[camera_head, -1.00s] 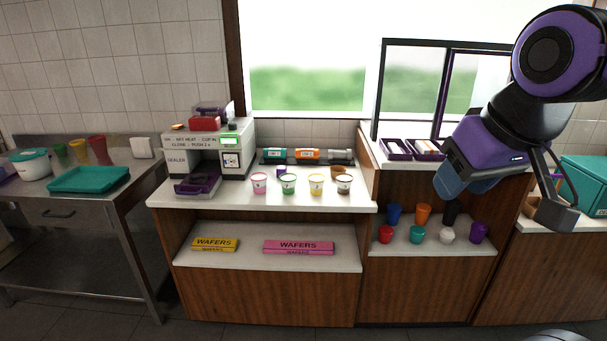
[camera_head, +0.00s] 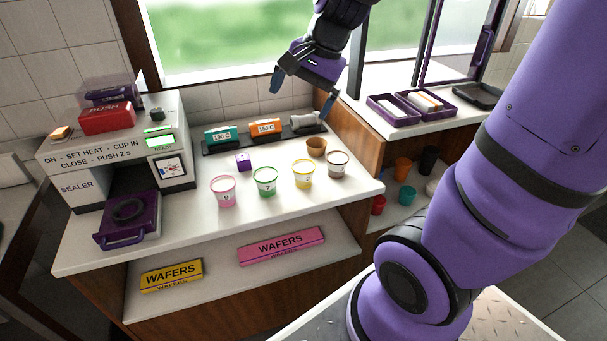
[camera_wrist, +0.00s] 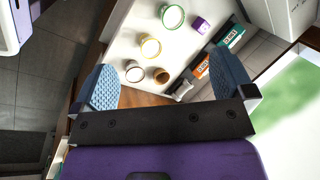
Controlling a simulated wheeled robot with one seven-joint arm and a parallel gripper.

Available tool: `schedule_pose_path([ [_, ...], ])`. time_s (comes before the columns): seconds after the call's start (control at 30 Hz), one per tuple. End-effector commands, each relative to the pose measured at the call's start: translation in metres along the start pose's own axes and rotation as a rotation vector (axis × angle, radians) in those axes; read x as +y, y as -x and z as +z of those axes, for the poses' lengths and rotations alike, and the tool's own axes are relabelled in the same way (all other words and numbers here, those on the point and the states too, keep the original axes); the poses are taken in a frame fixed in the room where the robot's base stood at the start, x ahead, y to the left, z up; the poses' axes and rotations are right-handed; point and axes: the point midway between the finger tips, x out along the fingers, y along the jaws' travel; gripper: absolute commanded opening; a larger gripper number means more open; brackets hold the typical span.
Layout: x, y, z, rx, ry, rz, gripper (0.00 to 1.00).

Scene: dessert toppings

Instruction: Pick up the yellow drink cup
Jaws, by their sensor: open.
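The yellow drink cup (camera_head: 303,174) stands upright on the white counter, with a yellow rim and a number on its front. It is between the green-rimmed cup (camera_head: 265,181) and the brown-rimmed cup (camera_head: 338,164). In the wrist view the yellow cup (camera_wrist: 151,47) shows from above, beyond the fingers and near the middle. My gripper (camera_head: 303,97) is open and empty, above the back of the counter, higher than the cup and apart from it. In the wrist view its two blue fingers (camera_wrist: 166,85) are spread wide.
A pink-rimmed cup (camera_head: 223,190), a small brown cup (camera_head: 316,146) and a purple cube (camera_head: 243,162) stand nearby. A rack with teal and orange tools (camera_head: 215,146) lies behind. The sealer (camera_head: 75,158) is at left. Purple trays (camera_head: 393,110) sit on the raised right counter.

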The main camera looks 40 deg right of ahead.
Motion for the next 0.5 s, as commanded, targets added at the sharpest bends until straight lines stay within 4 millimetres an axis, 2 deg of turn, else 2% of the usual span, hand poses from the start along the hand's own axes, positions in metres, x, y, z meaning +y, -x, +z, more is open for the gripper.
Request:
schedule_pose_path([
  [0.03, -0.001, -0.013, -0.013, -0.016, -0.09, 0.009, 1.0],
  [0.27, 0.002, -0.07, -0.07, -0.042, -0.526, 0.036, 1.0],
  [0.5, 0.025, -0.131, -0.126, -0.012, -0.959, 0.081, 1.0],
])
